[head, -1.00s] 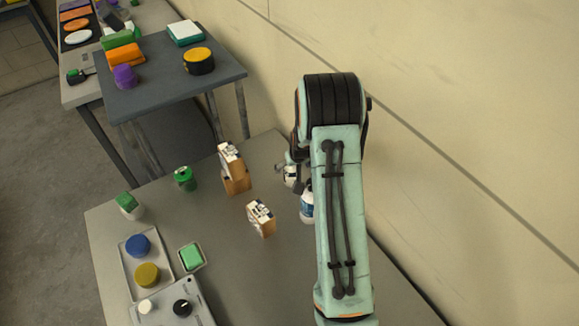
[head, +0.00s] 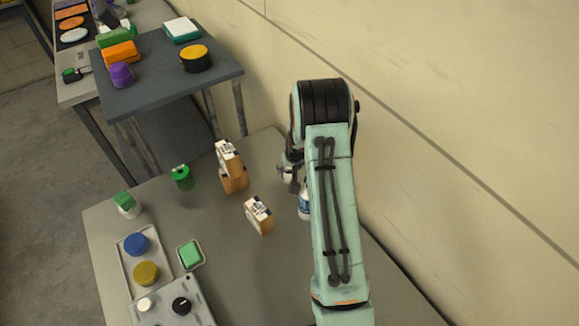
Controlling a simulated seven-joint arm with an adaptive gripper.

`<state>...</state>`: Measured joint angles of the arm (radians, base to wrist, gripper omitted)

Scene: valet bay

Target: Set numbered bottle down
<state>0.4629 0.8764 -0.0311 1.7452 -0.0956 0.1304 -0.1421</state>
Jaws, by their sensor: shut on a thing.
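A white bottle with a blue label (head: 304,207) is partly hidden behind my arm, over the right part of the near grey table. Any number on it is too small to read. My gripper (head: 290,174) is just above and left of the visible part of the bottle, largely hidden by my arm. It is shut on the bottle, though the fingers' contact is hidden. I cannot tell whether the bottle's base touches the table.
Several brown-and-white boxes (head: 258,216) stand left of the bottle. A green round item (head: 182,177), a green block in a dish (head: 190,254) and a tray (head: 126,273) with blue and yellow round items lie farther left. A wall (head: 450,130) is close on the right.

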